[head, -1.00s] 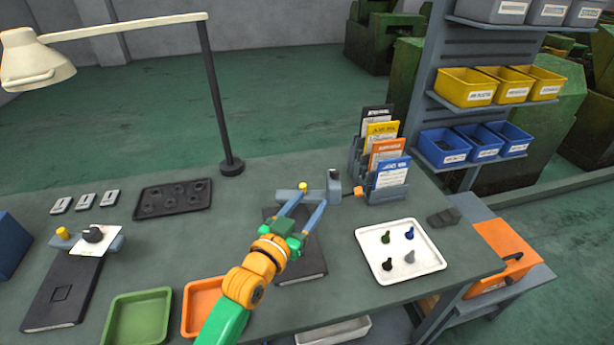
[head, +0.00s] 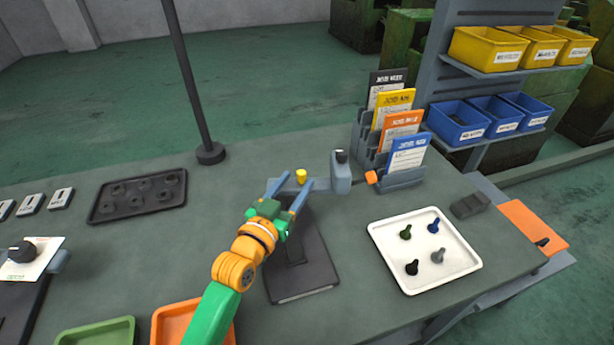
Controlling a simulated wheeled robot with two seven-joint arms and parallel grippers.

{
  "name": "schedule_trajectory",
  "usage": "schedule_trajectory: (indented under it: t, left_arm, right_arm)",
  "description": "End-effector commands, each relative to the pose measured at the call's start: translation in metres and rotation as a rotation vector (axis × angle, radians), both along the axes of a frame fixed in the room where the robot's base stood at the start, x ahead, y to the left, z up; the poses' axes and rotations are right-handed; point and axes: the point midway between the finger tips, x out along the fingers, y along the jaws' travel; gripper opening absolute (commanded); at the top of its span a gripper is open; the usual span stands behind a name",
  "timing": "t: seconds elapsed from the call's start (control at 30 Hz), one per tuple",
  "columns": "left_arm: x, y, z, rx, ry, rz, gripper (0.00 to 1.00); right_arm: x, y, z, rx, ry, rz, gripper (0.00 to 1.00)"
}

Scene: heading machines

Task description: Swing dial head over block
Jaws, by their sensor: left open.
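A middle fixture has a dark base plate (head: 312,270), with a grey bar behind it that carries a yellow knob (head: 301,175). A grey upright head with a black top (head: 341,172) stands at the bar's right end. My left gripper (head: 289,187) is open, its two blue-grey fingers reaching the bar just left of the head. I cannot tell whether they touch it. A dark raised piece on the plate (head: 294,248) is partly hidden by the gripper; I cannot tell if it is the block. A second fixture at the left edge carries a black dial on a white card (head: 22,252). My right gripper is not in view.
A white tray (head: 382,228) with several small knobbed pieces is at the right, a dark block (head: 470,205) beyond it. A card rack (head: 402,180) stands behind the head. Green (head: 95,335) and orange (head: 160,325) trays are in front; a black tray (head: 100,212) and lamp post (head: 210,153) are behind.

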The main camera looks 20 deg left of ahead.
Motion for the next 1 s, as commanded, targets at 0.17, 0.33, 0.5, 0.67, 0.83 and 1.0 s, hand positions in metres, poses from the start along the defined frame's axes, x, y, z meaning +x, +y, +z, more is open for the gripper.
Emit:
schedule_trajectory:
  t: [0.17,0.33,0.5,0.67,0.83,1.0]
  left_arm:
    - [0.021,-0.003,0.001,-0.002,-0.002,0.0,0.57]
    - [0.052,-0.007,0.001,-0.001,-0.001,0.0,0.57]
    - [0.067,-0.009,0.0,0.0,-0.001,0.0,0.57]
    - [0.07,-0.01,0.0,0.0,-0.001,0.0,0.57]
    - [0.07,-0.01,-0.001,0.0,0.0,0.0,0.46]
    - [0.07,-0.01,-0.001,0.0,0.0,0.0,0.0]
  right_arm:
    - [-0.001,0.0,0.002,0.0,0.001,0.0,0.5]
    - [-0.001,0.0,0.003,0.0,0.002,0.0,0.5]
    - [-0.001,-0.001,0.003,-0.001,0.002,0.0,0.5]
    - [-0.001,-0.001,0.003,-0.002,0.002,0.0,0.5]
    - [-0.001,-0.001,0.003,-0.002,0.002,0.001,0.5]
    - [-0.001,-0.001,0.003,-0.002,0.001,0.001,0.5]
